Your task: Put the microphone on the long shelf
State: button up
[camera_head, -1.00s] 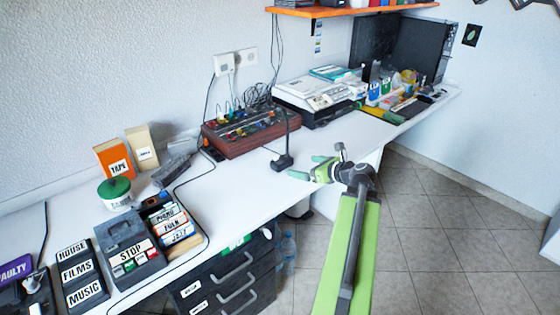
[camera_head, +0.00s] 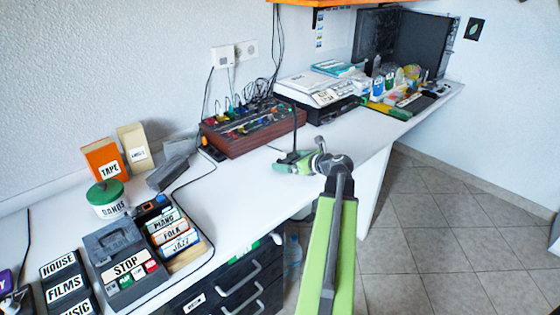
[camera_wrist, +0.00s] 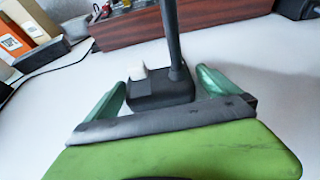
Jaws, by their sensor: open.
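The microphone (camera_head: 294,135) is black, with a thin upright stem on a square base, and stands on the white desk (camera_head: 232,198). In the wrist view the microphone's base (camera_wrist: 150,98) lies between the two green fingers of my gripper (camera_wrist: 162,88), with a small gap on each side. The stem rises out of the top of the wrist view. My gripper (camera_head: 291,163) is open, low over the desk at the base, and partly hides it in the head view. An orange wall shelf (camera_head: 340,3) shows at the top edge; its far extent is cut off.
A brown mixer box (camera_head: 262,136) with cables stands just behind the microphone. A white printer-like machine (camera_head: 322,88) is farther right. Labelled boxes, a STOP recorder (camera_head: 122,262) and a green-lidded tub (camera_head: 107,197) fill the left. Bare desk lies between.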

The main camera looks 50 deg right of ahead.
jog(key=shift+w, duration=0.2)
jog(key=c, duration=1.8)
jog(key=shift+r+p, duration=0.7)
jog(key=shift+p, duration=0.05)
notch_tip(320, 180, up, 4)
jog(key=p, duration=0.4)
jog(key=shift+s, duration=0.15)
jog(key=s+d+r+p, duration=0.3)
jog(key=s+r+p, duration=0.3)
jog(key=s, duration=0.4)
jog(key=r+p, duration=0.9)
jog(key=s+r+p, duration=0.1)
jog(key=r+p, duration=0.3)
jog(key=shift+r+p, duration=0.35)
